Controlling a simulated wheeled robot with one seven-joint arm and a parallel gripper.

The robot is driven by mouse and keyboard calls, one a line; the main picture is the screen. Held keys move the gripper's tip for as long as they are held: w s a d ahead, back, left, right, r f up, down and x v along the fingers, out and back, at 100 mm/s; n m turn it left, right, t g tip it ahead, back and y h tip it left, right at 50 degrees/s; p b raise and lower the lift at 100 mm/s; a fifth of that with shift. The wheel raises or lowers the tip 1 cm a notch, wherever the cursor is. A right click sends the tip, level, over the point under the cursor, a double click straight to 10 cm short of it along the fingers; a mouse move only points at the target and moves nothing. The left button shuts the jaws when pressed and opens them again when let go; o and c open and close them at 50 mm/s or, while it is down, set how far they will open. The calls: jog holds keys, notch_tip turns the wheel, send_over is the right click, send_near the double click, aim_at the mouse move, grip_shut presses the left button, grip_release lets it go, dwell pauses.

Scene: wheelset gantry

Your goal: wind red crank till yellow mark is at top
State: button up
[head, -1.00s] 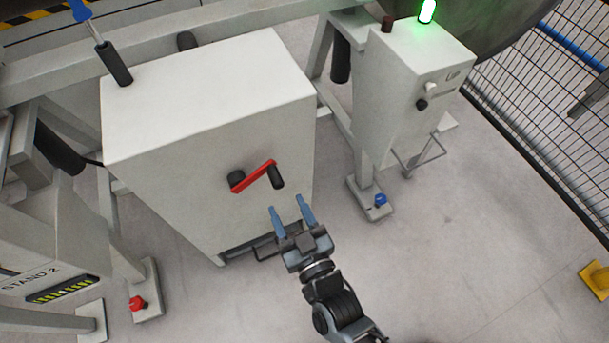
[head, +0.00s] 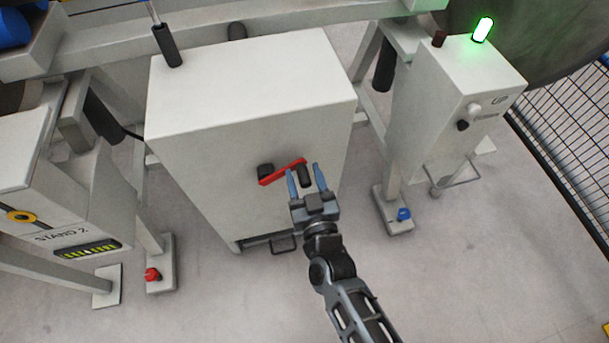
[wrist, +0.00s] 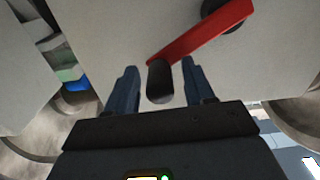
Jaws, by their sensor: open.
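The red crank (head: 281,172) is on the front of a white cabinet (head: 200,150). Its arm runs from a dark hub (head: 265,170) at the left to a black handle (head: 305,175) at the right, slightly higher. My gripper (head: 306,180) is open, with its blue fingers on either side of the handle in the head view. In the wrist view the handle (wrist: 160,82) lies between the open fingertips (wrist: 158,75), with a gap on each side. The red arm (wrist: 205,35) rises to the upper right there.
A second white box (head: 455,100) with a lit green lamp (head: 482,29) stands at the right. A stand marked STAND 2 (head: 62,233) is at the left. A low bar (head: 283,244) sits under the cabinet. The floor in front is clear.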

grip_shut()
dwell(0.3)
dwell(0.3)
